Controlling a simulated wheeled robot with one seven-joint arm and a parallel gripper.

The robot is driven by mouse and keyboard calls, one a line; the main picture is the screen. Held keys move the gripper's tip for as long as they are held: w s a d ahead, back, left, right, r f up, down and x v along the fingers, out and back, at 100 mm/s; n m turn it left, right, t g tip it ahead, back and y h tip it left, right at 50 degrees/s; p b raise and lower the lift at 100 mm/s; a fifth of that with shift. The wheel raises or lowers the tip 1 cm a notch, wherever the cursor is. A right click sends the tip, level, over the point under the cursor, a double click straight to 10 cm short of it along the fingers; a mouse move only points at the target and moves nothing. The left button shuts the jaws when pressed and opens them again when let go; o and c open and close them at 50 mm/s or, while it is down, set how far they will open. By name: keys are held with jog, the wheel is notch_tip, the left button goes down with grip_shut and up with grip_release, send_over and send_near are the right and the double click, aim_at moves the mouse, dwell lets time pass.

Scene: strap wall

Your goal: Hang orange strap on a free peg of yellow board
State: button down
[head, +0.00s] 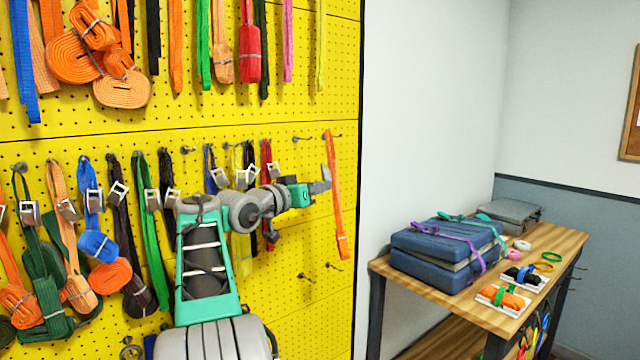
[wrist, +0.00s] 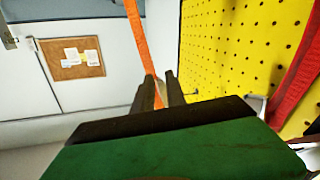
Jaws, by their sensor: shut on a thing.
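My gripper (head: 325,180) is shut on the orange strap (head: 338,215) and holds it near the right edge of the yellow board (head: 300,235). The strap hangs long and nearly straight, with its top end close to a peg (head: 339,136); I cannot tell whether it is around that peg. In the wrist view the strap (wrist: 138,38) runs up from between the fingers (wrist: 160,85), with the board (wrist: 230,50) to the right. Another peg (head: 302,138) looks bare. Bare pegs also show lower down, one at right (head: 334,266) and one at left (head: 281,279).
Many straps with buckles hang along the board; a red strap (head: 267,155) is the closest on the left and also shows in the wrist view (wrist: 297,80). A wooden table (head: 440,295) with folded blue pads (head: 440,245) stands right of the board. Open wall lies between.

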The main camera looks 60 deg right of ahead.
jog(key=w+d+f+p, duration=0.2)
jog(key=w+d+p, duration=0.1)
jog(key=w+p, duration=0.2)
jog(key=shift+w, duration=0.75)
jog(key=shift+d, duration=0.1)
dwell(0.4)
